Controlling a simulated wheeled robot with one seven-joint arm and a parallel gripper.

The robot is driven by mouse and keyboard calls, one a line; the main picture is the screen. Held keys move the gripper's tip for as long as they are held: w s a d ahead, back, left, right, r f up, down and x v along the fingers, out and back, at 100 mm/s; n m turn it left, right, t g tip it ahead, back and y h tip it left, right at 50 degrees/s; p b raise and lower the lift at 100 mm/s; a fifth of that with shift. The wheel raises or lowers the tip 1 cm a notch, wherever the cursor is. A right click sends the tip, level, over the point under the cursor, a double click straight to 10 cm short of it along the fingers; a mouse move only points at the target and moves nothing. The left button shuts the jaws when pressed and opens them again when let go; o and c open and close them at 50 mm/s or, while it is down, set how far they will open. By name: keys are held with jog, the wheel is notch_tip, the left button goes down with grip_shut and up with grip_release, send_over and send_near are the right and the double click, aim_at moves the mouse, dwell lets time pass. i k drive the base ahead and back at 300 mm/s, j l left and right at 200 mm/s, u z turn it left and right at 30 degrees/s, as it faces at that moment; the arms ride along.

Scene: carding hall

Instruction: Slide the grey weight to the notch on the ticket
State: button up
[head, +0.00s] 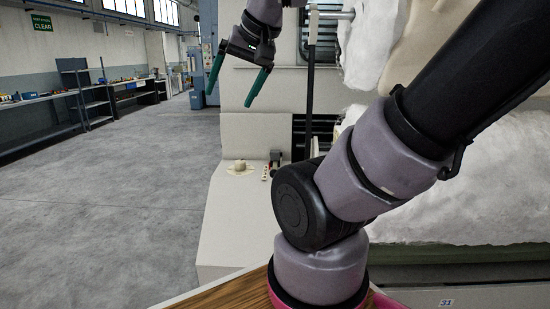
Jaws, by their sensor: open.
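My gripper (231,92) is at the top middle of the head view, with its two green fingers spread apart and pointing down. Nothing shows between them. It is in front of or above the pale machine body; the exact gap cannot be told. I cannot clearly pick out the grey weight or the notched ticket. A grey horizontal rod (332,15) meets a black upright bar (311,85) to the right of my gripper; I cannot tell whether a weight is on it. My arm hides part of the machine.
A low pale ledge (235,215) carries a beige knob (239,166) and a small dark lever (275,158). White fibre (480,180) fills the right side. A label reading 31 (447,302) is at bottom right. The grey floor (120,200) at left is clear; benches line the wall.

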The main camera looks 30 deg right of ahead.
aim_at(275, 155)
jog(key=i+j+z, duration=0.2)
jog(key=z, duration=0.2)
jog(key=i+j+z, duration=0.35)
jog(key=l, duration=0.1)
